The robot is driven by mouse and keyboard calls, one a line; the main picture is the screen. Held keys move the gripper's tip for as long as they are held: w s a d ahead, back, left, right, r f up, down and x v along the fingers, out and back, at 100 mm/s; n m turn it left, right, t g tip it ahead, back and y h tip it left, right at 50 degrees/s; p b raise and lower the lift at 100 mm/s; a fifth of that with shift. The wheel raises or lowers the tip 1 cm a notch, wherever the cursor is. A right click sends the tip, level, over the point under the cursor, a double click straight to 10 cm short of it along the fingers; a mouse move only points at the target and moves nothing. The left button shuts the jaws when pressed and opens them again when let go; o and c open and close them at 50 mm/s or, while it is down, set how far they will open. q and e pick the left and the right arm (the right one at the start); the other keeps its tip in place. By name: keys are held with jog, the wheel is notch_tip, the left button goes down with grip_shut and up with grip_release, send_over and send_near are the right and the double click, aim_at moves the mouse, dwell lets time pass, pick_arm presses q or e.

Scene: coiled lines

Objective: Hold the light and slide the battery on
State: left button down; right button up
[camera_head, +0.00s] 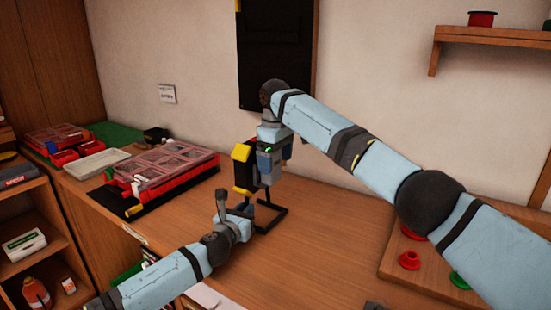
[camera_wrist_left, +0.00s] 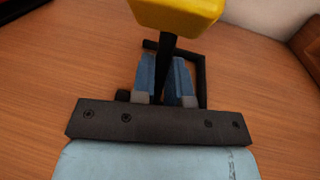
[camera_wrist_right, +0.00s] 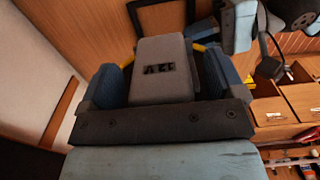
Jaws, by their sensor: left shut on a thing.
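The light has a yellow head (camera_head: 241,152) on a dark stem with a black open-frame base (camera_head: 270,219) on the workbench. In the left wrist view its yellow head (camera_wrist_left: 178,12) is above my left gripper (camera_wrist_left: 166,75), which is shut around the black stem (camera_wrist_left: 165,62). My left gripper (camera_head: 240,207) is low beside the light in the head view. In the head view my right gripper (camera_head: 268,168) is close beside the yellow head; whether battery and light touch is hidden.
Red organiser cases (camera_head: 165,167) and a white tray (camera_head: 97,163) lie on the bench at left. A board with red and green spools (camera_head: 409,260) is at right. A black panel (camera_head: 277,50) hangs behind. The bench front centre is mostly clear.

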notch_tip(320, 180, up, 12)
jog(key=shift+f, duration=0.1)
dwell(0.6)
pick_arm(q)
jog(key=c, duration=1.1)
grip_release()
jog(key=shift+o, duration=0.2)
